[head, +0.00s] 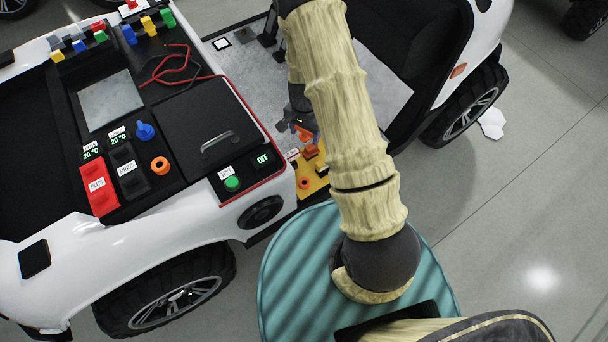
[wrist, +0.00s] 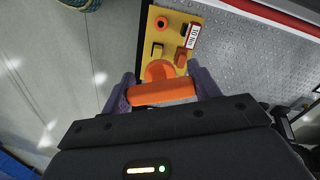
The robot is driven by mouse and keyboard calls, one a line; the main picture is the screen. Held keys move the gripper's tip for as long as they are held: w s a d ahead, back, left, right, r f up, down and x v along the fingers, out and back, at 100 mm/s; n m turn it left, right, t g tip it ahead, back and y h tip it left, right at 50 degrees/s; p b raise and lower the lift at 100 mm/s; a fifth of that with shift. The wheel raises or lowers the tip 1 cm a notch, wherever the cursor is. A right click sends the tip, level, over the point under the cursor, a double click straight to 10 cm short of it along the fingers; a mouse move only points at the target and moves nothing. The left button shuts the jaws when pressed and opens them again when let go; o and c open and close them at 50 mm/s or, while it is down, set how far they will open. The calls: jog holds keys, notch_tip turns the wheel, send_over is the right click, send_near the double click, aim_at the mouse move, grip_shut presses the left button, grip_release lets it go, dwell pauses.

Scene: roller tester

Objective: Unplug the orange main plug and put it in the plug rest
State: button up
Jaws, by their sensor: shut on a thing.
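The orange main plug (wrist: 162,92) has a thick bar handle and a round orange part (wrist: 160,70) beyond it. My gripper (wrist: 161,84) is shut on the handle, one purple finger at each end. The plug is in front of a yellow panel (wrist: 205,20); I cannot tell whether it is seated or clear of it. In the head view my gripper (head: 305,131) is partly hidden by my arm, above the yellow panel (head: 316,187). An orange ring with a dark hole (wrist: 162,22) is on the panel. I cannot tell which part is the plug rest.
A yellow block (wrist: 157,50), a red-orange block (wrist: 181,57) and a white label (wrist: 193,36) are on the panel. In the head view, the black console (head: 212,125) with a green button (head: 232,183) is left of my arm. A wheel (head: 470,108) stands right.

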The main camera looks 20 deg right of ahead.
notch_tip(320, 180, down, 23)
jog(key=m+b, duration=2.3)
jog(key=b, duration=0.1)
jog(key=shift+b, duration=0.4)
jog(key=shift+a+r+p, duration=0.1)
jog(key=shift+r+p, duration=0.1)
jog(key=shift+p, duration=0.25)
jog(key=shift+f+b, duration=1.75)
jog(key=shift+f, duration=1.3)
jog(key=shift+p, duration=0.7)
jog(key=shift+f+b, duration=0.85)
jog(key=shift+f, duration=0.85)
jog(key=o, duration=1.6)
jog(key=shift+c, duration=0.2)
